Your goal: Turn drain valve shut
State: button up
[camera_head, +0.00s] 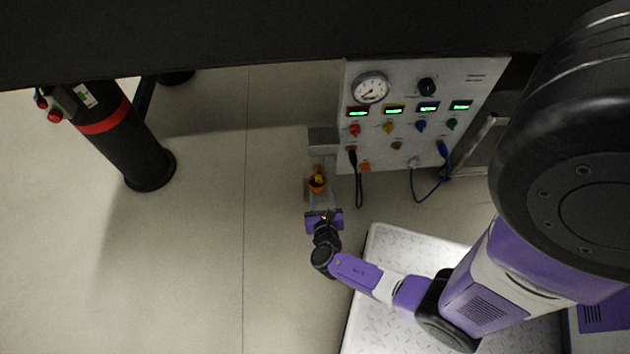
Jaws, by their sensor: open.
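The drain valve (317,183) shows as a small orange-red and yellow piece at the left side of the control panel, low down below a grey box. My gripper (324,213) is just below the valve in the picture, at the end of my purple and black arm. Its jaws are open and point toward the valve. I cannot tell whether a finger touches the valve. The valve's handle angle is too small to read.
The grey control panel (388,121) carries a round gauge (370,88), green displays and coloured knobs. A black cable (358,182) and a blue cable (428,196) hang from it. A black cylinder with a red band (128,139) stands at left. Open floor lies between.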

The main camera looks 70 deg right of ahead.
aim_at(319, 182)
jog(key=b+x, duration=0.3)
jog(key=x, duration=0.4)
jog(key=shift+w+d+f+b, duration=0.15)
jog(key=shift+d+b, duration=0.15)
grip_shut()
